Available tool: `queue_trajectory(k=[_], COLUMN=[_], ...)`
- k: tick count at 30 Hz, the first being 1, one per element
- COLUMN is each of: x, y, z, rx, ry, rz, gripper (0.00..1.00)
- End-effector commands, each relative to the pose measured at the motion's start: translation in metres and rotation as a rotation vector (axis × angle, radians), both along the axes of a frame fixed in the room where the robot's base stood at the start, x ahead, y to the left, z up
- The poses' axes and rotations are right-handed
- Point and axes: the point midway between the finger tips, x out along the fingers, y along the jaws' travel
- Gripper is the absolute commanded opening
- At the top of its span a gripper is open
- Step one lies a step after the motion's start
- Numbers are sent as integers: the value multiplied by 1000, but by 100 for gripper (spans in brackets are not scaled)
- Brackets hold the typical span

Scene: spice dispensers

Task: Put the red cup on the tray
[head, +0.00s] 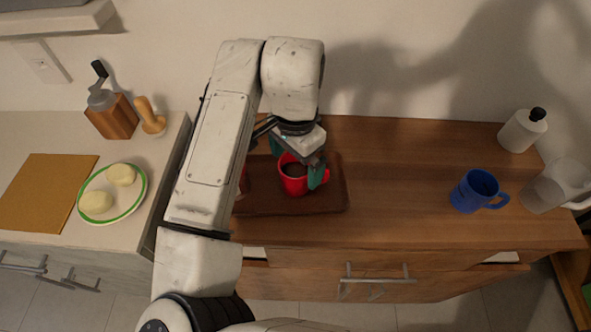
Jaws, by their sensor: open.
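The red cup (292,186) stands upright on the dark brown tray (333,198), with something dark inside it. The tray lies on the wooden counter, and its left part is hidden behind my arm. My gripper (303,180) is open at the cup, with one teal finger by the cup's right side near the handle and the other at its upper left. I cannot tell whether the fingers touch the cup. A sliver of another red thing (244,181) shows at my arm's edge on the tray, mostly hidden.
A blue mug (476,191), a clear pitcher (553,186) and a white bottle (522,131) stand at the right. On the left counter are a plate (131,205) with pale food, a cutting board (45,190) and a grinder (109,112). The wood between tray and blue mug is clear.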

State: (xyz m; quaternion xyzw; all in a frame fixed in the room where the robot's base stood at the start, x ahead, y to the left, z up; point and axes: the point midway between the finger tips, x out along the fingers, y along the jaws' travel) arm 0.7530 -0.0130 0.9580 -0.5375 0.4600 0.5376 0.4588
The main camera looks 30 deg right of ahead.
Motion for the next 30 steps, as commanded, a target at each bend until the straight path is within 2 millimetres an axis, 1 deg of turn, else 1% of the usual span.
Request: queue_trajectory(k=[1, 3, 6, 9, 12, 17, 30], x=[1, 1, 1, 1, 1, 0, 0], y=[0, 0, 0, 0, 0, 0, 0], z=[11, 26, 43, 58, 66, 72, 72], rx=[2, 1, 0, 2, 0, 1, 1], ry=[-4, -3, -2, -2, -1, 0, 0], rz=[0, -1, -2, 0, 0, 0, 1], gripper=[100, 100, 100, 100, 100, 100, 100])
